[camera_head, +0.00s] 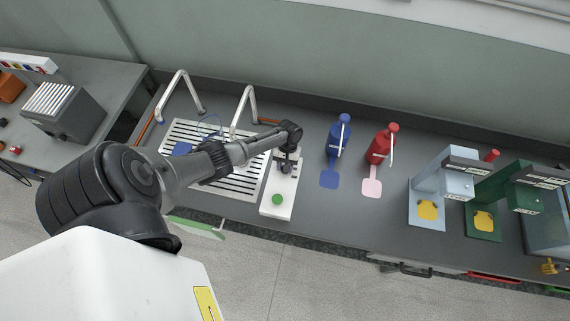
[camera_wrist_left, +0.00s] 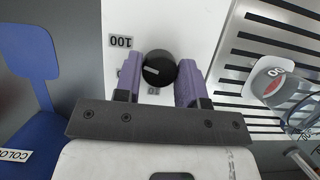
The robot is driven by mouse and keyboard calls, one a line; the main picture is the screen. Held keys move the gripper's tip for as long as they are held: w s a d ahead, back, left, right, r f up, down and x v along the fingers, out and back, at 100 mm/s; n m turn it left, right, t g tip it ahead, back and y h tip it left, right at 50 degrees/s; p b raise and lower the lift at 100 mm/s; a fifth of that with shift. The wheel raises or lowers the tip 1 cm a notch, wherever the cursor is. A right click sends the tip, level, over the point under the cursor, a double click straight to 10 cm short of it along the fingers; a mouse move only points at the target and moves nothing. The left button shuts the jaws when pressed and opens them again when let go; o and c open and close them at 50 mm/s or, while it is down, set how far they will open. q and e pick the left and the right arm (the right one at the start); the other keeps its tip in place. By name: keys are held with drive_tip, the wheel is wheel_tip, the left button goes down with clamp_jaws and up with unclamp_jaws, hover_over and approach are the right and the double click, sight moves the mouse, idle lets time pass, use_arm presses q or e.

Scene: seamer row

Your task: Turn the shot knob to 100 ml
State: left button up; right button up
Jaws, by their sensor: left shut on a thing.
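The shot knob (camera_wrist_left: 158,68) is a round black knob with a pale pointer line on a white dispenser panel (camera_wrist_left: 181,18). A label reading 100 (camera_wrist_left: 122,41) is on the panel beside it, with smaller labels partly hidden by the fingers. My left gripper (camera_wrist_left: 155,85) has its two purple fingers on either side of the knob and is shut on it. In the head view my left gripper (camera_head: 287,162) is over the white dispenser (camera_head: 279,195), which has a green button (camera_head: 277,199); the knob is hidden there. My right gripper is not in view.
A slatted drain tray (camera_head: 240,184) with metal taps lies left of the dispenser. A blue bottle (camera_head: 340,138) and a red bottle (camera_head: 380,146) stand to the right. Further right are a pale blue machine (camera_head: 428,190) and a green machine (camera_head: 488,205).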

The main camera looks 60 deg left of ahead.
use_arm(q)
drive_tip(key=shift+m+g+y, duration=0.3)
drive_tip(key=shift+m, duration=1.3)
drive_tip(key=o, duration=0.9)
drive_tip(key=shift+o, duration=0.2)
drive_tip(key=p+v, duration=0.1)
drive_tip(key=v, duration=1.2)
drive_tip(key=shift+w+r, duration=0.2)
drive_tip(key=shift+r, duration=0.15)
drive_tip(key=shift+d, duration=0.1)
